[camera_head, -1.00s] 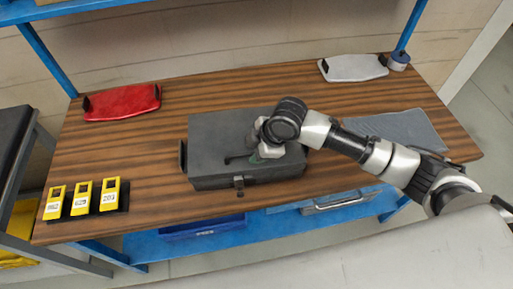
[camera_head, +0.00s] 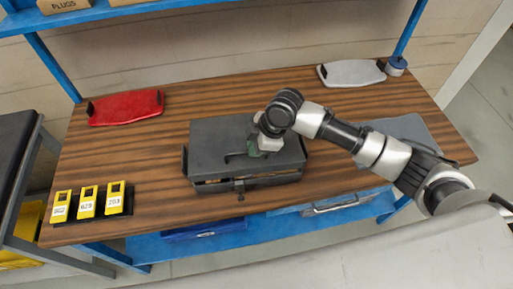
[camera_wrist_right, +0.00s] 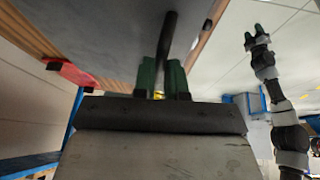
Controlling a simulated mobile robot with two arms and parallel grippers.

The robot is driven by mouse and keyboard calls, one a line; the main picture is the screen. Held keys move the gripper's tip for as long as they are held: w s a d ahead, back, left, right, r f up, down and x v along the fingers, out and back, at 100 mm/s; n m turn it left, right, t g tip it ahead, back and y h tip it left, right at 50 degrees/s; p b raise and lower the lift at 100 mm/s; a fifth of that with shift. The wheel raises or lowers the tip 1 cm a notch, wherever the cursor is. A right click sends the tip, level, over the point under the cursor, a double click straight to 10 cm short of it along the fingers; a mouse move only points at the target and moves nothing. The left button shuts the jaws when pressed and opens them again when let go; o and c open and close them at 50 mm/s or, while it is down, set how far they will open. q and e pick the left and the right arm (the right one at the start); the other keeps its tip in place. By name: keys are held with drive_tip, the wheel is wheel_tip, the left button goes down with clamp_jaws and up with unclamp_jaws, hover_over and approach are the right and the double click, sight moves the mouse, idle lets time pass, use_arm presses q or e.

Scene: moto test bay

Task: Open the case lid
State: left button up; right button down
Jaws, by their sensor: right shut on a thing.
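The dark grey case (camera_head: 215,165) lies on the wooden bench in the head view. Its lid (camera_head: 215,135) is raised slightly at the front, showing a narrow gap with something brownish inside. My right gripper (camera_head: 252,150) is over the lid's front half, shut on the dark lid handle (camera_head: 232,157). In the right wrist view its green fingers (camera_wrist_right: 163,78) stand either side of the dark bar of the handle (camera_wrist_right: 168,40), close to the grey lid. My left gripper (camera_wrist_right: 256,38) shows only in the right wrist view, away from the case, its green fingers apart and empty.
Three yellow numbered tags (camera_head: 88,200) stand at the bench's front left. A red tray-like piece (camera_head: 125,107) lies at the back left, a pale one (camera_head: 351,73) at the back right beside a small round container (camera_head: 396,66). A grey mat (camera_head: 405,132) lies right, partly behind my arm.

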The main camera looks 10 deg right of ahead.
drive_tip(key=w+r, duration=0.1)
drive_tip(key=w+r+g+p, duration=0.1)
drive_tip(key=r, duration=0.1)
drive_tip(key=r+g+p, duration=0.1)
drive_tip(key=shift+w+r+m, duration=0.15)
drive_tip(key=shift+w+m, duration=0.15)
drive_tip(key=shift+w, duration=0.1)
use_arm(q)
drive_tip(key=shift+s+r, duration=0.1)
drive_tip(key=shift+r, duration=1.7)
use_arm(e)
drive_tip(key=shift+g, duration=0.3)
drive_tip(key=shift+w+d+r, duration=0.15)
drive_tip(key=shift+w+r, duration=0.75)
drive_tip(key=shift+w, duration=0.2)
drive_tip(key=shift+w+d+r, duration=0.1)
drive_tip(key=shift+w+r, duration=0.75)
drive_tip(key=shift+w, duration=0.2)
use_arm(q)
drive_tip(key=shift+c, duration=0.5)
